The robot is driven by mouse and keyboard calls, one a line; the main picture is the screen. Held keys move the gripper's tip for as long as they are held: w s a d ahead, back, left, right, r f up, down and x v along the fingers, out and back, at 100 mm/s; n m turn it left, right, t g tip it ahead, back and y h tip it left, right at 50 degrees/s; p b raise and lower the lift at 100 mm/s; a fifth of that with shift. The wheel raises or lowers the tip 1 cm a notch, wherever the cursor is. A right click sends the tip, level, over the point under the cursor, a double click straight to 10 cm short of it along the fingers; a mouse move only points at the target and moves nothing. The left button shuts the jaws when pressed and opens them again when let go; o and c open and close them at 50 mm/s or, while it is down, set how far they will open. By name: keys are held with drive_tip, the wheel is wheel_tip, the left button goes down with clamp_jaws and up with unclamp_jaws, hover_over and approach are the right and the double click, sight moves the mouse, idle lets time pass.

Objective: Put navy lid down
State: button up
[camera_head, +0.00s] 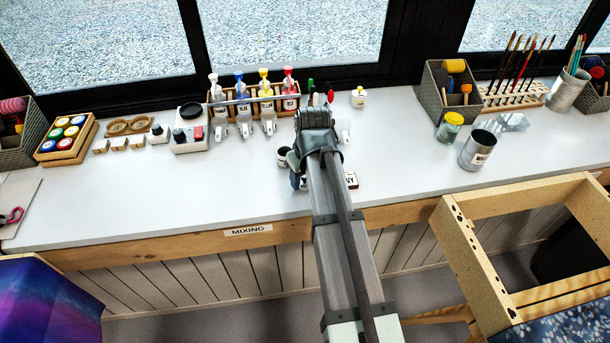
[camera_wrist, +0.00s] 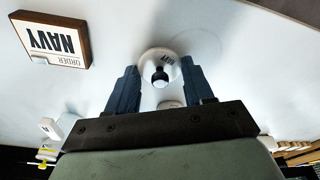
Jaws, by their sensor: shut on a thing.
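In the wrist view, my gripper (camera_wrist: 161,68) has its two dark blue fingers on either side of a pale round piece, which I take to be the navy lid (camera_wrist: 147,62). It has a dark round middle and small lettering. The fingers appear closed on its edges, over the white worktop. In the head view my arm covers most of the gripper (camera_head: 297,180), and the lid cannot be made out. A small jar with a dark top (camera_head: 283,157) stands just left of my wrist.
An order card reading NAVY (camera_wrist: 45,40) stands beside the gripper; its edge also shows in the head view (camera_head: 351,179). Pump bottles in a wooden rack (camera_head: 267,101) stand behind. A metal can (camera_head: 478,150) is to the right. The worktop is clear at front left (camera_head: 190,200).

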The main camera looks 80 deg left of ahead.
drive_tip(key=o, duration=1)
drive_tip(key=shift+r, duration=0.1)
wheel_tip(320, 180, up, 12)
drive_tip(key=d, duration=0.1)
drive_tip(key=shift+w+d, duration=0.35)
